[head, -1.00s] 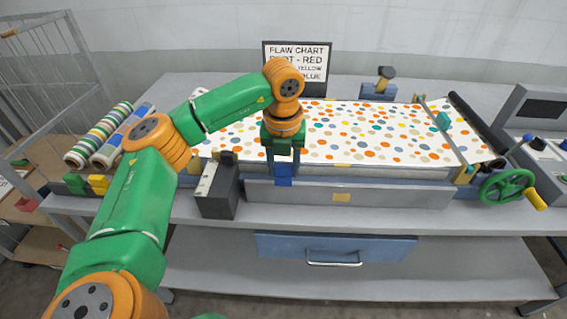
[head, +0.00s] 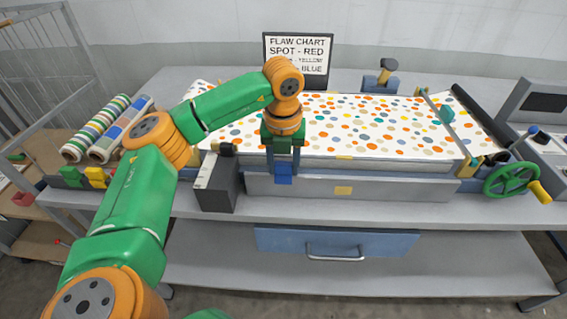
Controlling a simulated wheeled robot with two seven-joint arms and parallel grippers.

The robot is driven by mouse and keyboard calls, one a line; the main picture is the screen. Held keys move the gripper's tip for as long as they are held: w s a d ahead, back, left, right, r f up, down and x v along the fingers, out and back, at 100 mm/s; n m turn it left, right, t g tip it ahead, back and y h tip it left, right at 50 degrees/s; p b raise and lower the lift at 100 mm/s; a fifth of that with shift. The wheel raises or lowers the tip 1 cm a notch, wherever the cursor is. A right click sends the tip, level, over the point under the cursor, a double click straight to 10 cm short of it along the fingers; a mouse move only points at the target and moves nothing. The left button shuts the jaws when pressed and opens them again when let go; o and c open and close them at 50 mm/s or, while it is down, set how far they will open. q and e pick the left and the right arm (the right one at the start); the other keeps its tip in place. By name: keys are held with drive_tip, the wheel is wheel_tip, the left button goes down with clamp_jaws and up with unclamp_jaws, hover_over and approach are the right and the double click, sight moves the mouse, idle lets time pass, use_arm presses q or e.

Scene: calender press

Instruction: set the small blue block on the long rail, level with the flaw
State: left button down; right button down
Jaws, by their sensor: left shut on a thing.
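My left gripper (head: 283,161) points down at the front of the press, left of its middle. It is shut on the small blue block (head: 283,175). The block is at the long grey rail (head: 400,190) along the front edge, near the rail's left end; I cannot tell whether it touches the rail. A dotted cloth (head: 375,125) lies on the bed behind. I cannot make out which mark on it is the flaw; my left arm hides part of the cloth. A flaw chart (head: 297,50) stands behind and reads spot, red; its lower lines are partly covered. My right gripper is out of view.
A dark grey box (head: 218,185) stands just left of the rail. Yellow blocks (head: 96,177) and cloth rolls (head: 95,128) lie farther left. A green handwheel (head: 510,180) sticks out at the right. A blue drawer (head: 335,243) is below the table.

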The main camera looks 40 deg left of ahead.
use_arm(q)
drive_tip(key=shift+c, duration=1.3)
unclamp_jaws()
drive_tip(key=r, duration=0.7)
drive_tip(key=shift+s+d+r, duration=0.1)
drive_tip(key=shift+s+d, duration=0.2)
drive_tip(key=shift+s, duration=0.1)
